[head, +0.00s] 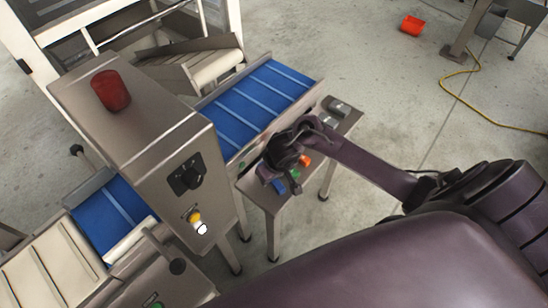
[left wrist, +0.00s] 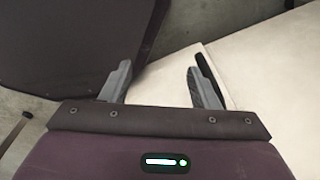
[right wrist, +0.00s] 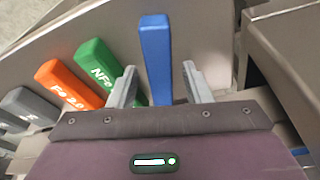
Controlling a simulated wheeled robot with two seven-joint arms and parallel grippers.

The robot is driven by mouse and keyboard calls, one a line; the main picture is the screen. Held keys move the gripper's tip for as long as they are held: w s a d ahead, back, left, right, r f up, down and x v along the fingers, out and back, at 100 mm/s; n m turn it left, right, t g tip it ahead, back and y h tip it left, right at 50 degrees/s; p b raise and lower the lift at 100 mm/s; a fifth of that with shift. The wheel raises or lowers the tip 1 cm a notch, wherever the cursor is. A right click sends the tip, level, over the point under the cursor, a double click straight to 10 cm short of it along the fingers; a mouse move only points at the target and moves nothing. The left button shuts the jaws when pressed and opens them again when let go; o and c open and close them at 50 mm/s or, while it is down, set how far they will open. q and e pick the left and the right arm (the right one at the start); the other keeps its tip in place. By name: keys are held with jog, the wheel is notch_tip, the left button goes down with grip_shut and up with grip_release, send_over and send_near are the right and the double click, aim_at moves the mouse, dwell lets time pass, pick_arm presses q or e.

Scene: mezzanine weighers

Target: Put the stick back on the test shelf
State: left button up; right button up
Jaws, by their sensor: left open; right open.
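The test shelf (head: 262,196) is a narrow grey metal ledge along the blue belt. A blue stick (head: 279,186) is at its near end, beside a green stick (head: 296,174) and an orange stick (head: 305,161). My right gripper (right wrist: 159,68) is open, with the blue stick (right wrist: 156,55) between its fingers and gaps showing on both sides. The green stick (right wrist: 97,66) and orange stick (right wrist: 66,84) lie to the left of the fingers. In the head view my right wrist partly covers the sticks. My left gripper (left wrist: 157,69) is open and empty.
A grey metal cabinet (head: 140,125) with a red lamp (head: 111,90) straddles the blue belt (head: 255,100) left of the shelf. Grey pieces (head: 338,107) lie at the shelf's far end. A red bin (head: 412,26) and yellow cable (head: 470,112) are on the open floor.

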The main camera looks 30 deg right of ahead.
aim_at(278, 185)
jog(key=p+v, duration=0.5)
jog(key=v, duration=0.7)
jog(key=shift+p, duration=0.4)
